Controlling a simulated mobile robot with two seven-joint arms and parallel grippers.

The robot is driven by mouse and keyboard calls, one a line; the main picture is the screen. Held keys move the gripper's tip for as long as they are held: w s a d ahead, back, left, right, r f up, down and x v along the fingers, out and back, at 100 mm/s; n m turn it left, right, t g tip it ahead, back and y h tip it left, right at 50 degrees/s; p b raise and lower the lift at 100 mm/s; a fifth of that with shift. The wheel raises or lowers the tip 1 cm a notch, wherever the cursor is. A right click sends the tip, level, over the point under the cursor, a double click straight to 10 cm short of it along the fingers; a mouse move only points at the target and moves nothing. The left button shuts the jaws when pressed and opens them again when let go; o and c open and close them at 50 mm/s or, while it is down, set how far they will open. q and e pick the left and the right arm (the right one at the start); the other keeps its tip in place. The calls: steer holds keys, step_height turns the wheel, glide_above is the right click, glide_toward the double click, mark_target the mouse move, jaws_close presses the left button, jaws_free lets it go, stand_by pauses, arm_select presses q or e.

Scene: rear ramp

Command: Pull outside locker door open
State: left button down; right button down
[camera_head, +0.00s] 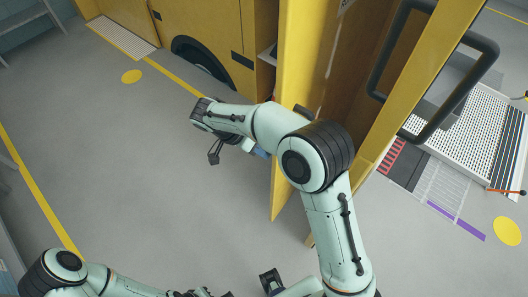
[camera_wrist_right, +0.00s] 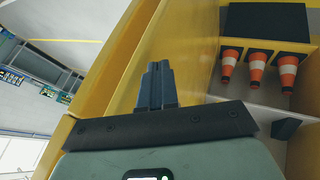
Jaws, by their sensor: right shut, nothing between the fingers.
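A yellow locker door (camera_head: 302,75) stands open, out from the side of the yellow vehicle (camera_head: 215,30). My right arm reaches across in front of it. My right gripper (camera_head: 214,153) is left of the door, over the floor and apart from it. In the right wrist view the gripper's fingers (camera_wrist_right: 157,75) are together and empty, in front of yellow panels. The open locker (camera_wrist_right: 275,95) shows to their right. My left arm comes in at the bottom left of the head view; its fingers cannot be made out clearly.
A yellow panel with a big black handle (camera_head: 487,60) is at the right of the head view. A dark wheel (camera_head: 200,55) is under the vehicle. Grey floor (camera_head: 120,160) is clear at left.

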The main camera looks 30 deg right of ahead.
steer(key=shift+s+d, duration=0.2)
steer(key=shift+s, duration=0.2)
